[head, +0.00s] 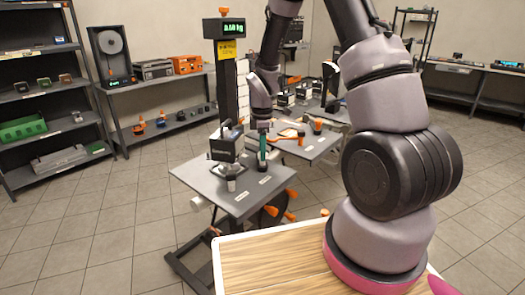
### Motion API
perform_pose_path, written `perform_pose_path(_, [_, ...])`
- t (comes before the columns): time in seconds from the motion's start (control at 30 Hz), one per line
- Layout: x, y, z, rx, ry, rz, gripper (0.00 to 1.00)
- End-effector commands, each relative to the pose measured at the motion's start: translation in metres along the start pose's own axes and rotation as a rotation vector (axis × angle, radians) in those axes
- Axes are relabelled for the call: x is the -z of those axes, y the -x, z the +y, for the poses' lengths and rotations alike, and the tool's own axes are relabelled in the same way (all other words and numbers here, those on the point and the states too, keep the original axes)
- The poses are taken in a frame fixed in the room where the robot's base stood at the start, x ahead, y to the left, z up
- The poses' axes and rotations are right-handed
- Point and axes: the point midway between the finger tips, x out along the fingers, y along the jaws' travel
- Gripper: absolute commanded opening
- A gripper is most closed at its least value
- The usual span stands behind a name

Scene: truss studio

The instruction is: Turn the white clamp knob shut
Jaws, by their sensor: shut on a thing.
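My gripper (263,128) is small in the head view, above the near grey table (215,183), pointing down. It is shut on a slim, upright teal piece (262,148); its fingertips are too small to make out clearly. A black device with a pale top (222,146) stands just left of it. A small pale-topped part (231,184) stands in front of the device. A white rounded part (197,203) sticks out under the table's left edge. I cannot tell which of these white parts is the clamp knob.
A black post with a green display (232,29) rises behind the table. Another grey table (310,148) with orange-handled tools stands behind and to the right. Shelves (40,90) line the left wall. A wooden top (270,265) lies in front. Tiled floor is clear at left.

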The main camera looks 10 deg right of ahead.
Motion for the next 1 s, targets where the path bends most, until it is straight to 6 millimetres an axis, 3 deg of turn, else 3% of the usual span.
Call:
perform_pose_path(0.37, [-0.0006, 0.0007, 0.0010, -0.002, 0.093, 0.001, 0.00])
perform_pose_path(1.0, [-0.0008, 0.0007, 0.0014, -0.003, 0.658, 0.000, 0.00])
